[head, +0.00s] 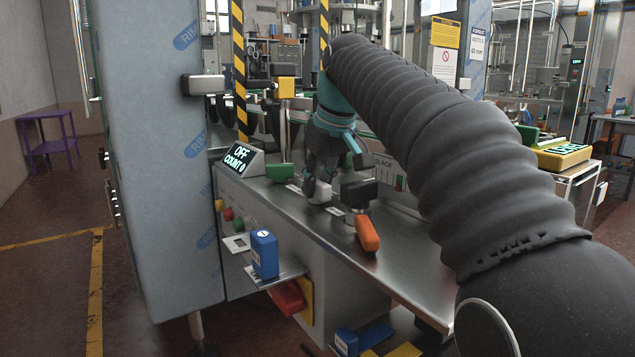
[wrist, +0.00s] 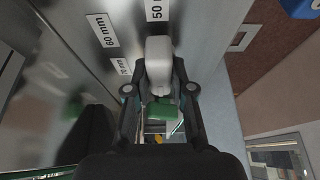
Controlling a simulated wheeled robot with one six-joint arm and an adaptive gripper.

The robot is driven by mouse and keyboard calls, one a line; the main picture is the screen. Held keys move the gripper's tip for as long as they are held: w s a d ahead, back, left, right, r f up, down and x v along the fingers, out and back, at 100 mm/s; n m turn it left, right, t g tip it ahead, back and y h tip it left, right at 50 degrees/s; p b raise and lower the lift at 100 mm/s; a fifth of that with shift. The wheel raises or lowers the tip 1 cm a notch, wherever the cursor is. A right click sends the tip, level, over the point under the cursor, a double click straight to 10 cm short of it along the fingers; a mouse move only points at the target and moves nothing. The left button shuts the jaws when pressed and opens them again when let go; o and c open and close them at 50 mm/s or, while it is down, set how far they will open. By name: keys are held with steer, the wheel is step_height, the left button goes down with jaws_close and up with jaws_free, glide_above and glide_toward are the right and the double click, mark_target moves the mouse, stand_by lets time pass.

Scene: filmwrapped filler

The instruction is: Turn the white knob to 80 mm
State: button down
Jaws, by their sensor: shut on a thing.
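The white knob (head: 320,193) sits on the steel machine table, with my gripper (head: 314,182) shut on it from above. In the wrist view the white knob (wrist: 159,58) lies between the two dark fingers of my gripper (wrist: 159,78). Its far end points toward the 50 mm label (wrist: 156,9). The 60 mm label (wrist: 102,30) is to its left, and a partly hidden label that seems to read 70 mm (wrist: 121,67) is beside the left finger. No 80 mm label can be made out.
A green block-like handle (head: 279,172) is left of my gripper. A black knob (head: 358,194) and an orange handle (head: 367,232) stand close on the right. A display (head: 240,158) reads OFF, COUNT 0. A blue container (head: 264,254) stands on a ledge in front.

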steer(key=c, duration=1)
jaws_free()
steer(key=shift+r, duration=0.1)
steer(key=v, duration=1.1)
steer(key=shift+r, duration=0.4)
steer(key=shift+s, duration=0.1)
